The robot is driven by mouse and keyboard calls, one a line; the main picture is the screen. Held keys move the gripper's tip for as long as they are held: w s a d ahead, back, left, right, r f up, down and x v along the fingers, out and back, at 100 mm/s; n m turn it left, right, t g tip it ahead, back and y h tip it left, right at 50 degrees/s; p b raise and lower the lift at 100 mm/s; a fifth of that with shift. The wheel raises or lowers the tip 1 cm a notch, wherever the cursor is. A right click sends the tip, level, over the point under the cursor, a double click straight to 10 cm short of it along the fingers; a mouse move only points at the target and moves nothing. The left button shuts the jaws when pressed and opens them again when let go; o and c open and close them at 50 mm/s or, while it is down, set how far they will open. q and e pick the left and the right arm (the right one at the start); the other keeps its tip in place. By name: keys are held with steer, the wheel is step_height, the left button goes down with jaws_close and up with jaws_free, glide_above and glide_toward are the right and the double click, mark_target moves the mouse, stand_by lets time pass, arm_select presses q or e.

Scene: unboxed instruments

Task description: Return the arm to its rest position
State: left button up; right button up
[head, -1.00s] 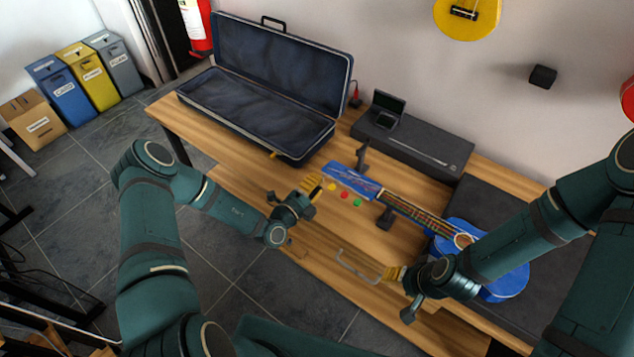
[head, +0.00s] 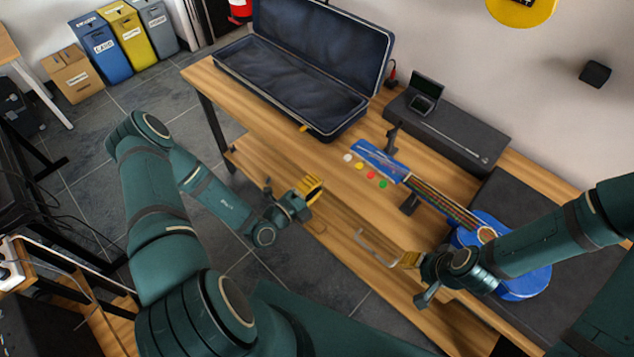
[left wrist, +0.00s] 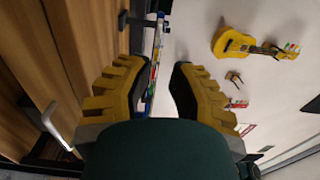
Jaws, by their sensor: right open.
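My left gripper (head: 312,187) hangs at the table's front edge, left of and apart from the blue guitar (head: 520,285). Its yellow fingers stand apart with nothing held between them in the left wrist view (left wrist: 160,90). The guitar lies across the table, its headstock towards the left gripper and its neck on black supports. My right gripper (head: 409,260) is open near the front edge, in front of the guitar's neck. My right forearm hides part of the guitar's body.
An open black instrument case (head: 290,88) stands at the back left. A dark long box (head: 455,130) lies behind the guitar. Coloured round pieces (head: 370,175) lie by the headstock. A metal handle (head: 375,248) shows at the front edge.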

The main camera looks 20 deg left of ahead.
arm_select(q)
steer(key=s+d+m+g+h+b, duration=0.1)
steer(key=s+d+m+g+h, duration=0.35)
steer(key=d+m, duration=0.25)
steer(key=s+d+m+g+h, duration=0.4)
steer(key=d+m+g, duration=0.1)
steer(key=d+m, duration=0.15)
steer(key=s+a+f+m+g+y+b, duration=0.1)
steer(key=s+f+m+g+y, duration=0.35)
steer(key=m, duration=0.65)
steer(key=s+f+m+g+y+b, duration=0.1)
steer(key=s+f+m+g+y, duration=0.15)
steer(key=s+m+g, duration=0.65)
steer(key=w+a+r+m+t+y, duration=0.1)
steer(key=w+m+t+y, duration=0.3)
steer(key=w+m+t, duration=0.4)
steer(key=w+m+b, duration=0.1)
steer(key=w+m, duration=0.1)
steer(key=m, duration=0.4)
steer(key=shift+w+a+r, duration=0.15)
steer(key=shift+a+r, duration=0.15)
steer(key=shift+r, duration=0.1)
